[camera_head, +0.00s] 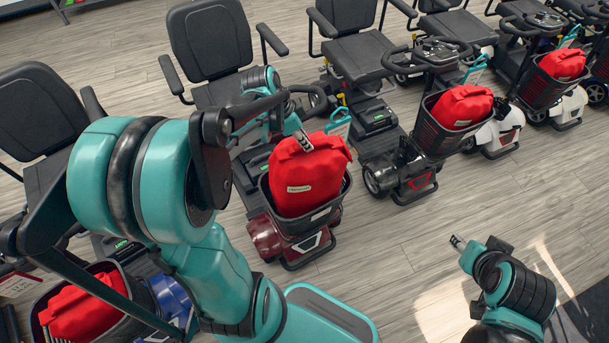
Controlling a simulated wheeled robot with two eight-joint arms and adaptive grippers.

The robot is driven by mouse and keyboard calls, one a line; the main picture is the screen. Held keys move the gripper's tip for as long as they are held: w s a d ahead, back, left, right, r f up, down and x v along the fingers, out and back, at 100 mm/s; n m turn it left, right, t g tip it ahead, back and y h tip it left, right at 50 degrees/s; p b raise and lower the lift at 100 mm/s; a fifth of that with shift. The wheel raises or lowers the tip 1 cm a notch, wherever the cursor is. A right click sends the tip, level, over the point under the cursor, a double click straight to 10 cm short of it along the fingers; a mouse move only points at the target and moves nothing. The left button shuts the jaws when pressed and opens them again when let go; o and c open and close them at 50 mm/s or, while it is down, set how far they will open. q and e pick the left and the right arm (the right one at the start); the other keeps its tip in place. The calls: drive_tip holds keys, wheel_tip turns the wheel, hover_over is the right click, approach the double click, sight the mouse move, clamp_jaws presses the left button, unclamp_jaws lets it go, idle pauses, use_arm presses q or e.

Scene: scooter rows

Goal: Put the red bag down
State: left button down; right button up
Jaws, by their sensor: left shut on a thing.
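A red bag (305,182) with a small pale label is at the dark front basket (326,213) of the dark-red scooter in the middle. The bag's lower part is inside the basket rim; I cannot tell whether it rests on the basket floor. My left gripper (303,141) is at the top edge of this bag and shut on it. My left arm crosses the left and middle of the view. My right gripper (458,242) is over the floor at the lower right, away from the bag; its jaw opening is too small to tell.
More scooters with red bags in their baskets stand in a row: one bag (462,106) to the right, another (563,64) farther right, and one (85,306) at the lower left. The wood-look floor (400,270) right of the middle scooter is clear.

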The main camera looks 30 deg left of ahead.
use_arm(q)
wheel_tip(320, 180, down, 12)
drive_tip(key=b, duration=0.3)
drive_tip(key=shift+r+b, duration=0.15)
drive_tip(key=shift+b, duration=0.25)
drive_tip(key=c, duration=1.4)
unclamp_jaws()
